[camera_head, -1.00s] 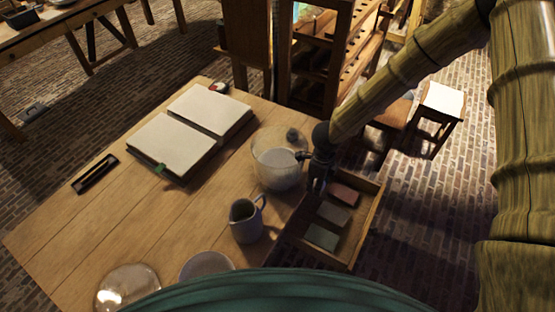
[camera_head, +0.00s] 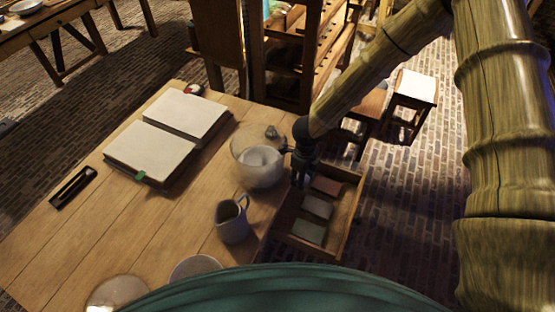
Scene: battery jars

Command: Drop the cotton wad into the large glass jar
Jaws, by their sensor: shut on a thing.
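The large glass jar (camera_head: 241,143) stands at the right side of the wooden table. A pale mass shows in its lower part; I cannot tell whether this is cotton. My gripper (camera_head: 299,184) points down just right of the jar, above the left part of an open drawer (camera_head: 345,215). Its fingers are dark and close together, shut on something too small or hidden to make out. A dark part of the gripper reaches left to the jar's right rim; I cannot tell whether they touch. No separate cotton wad can be made out.
The drawer holds reddish, grey and green flat pieces. A grey-blue jug (camera_head: 232,222) stands in front of the jar, with a round dish (camera_head: 195,268) and clear glass piece (camera_head: 117,293) nearer. An open book (camera_head: 165,140) and black tray (camera_head: 73,187) lie left. A small grey object (camera_head: 272,131) shows at the jar's back.

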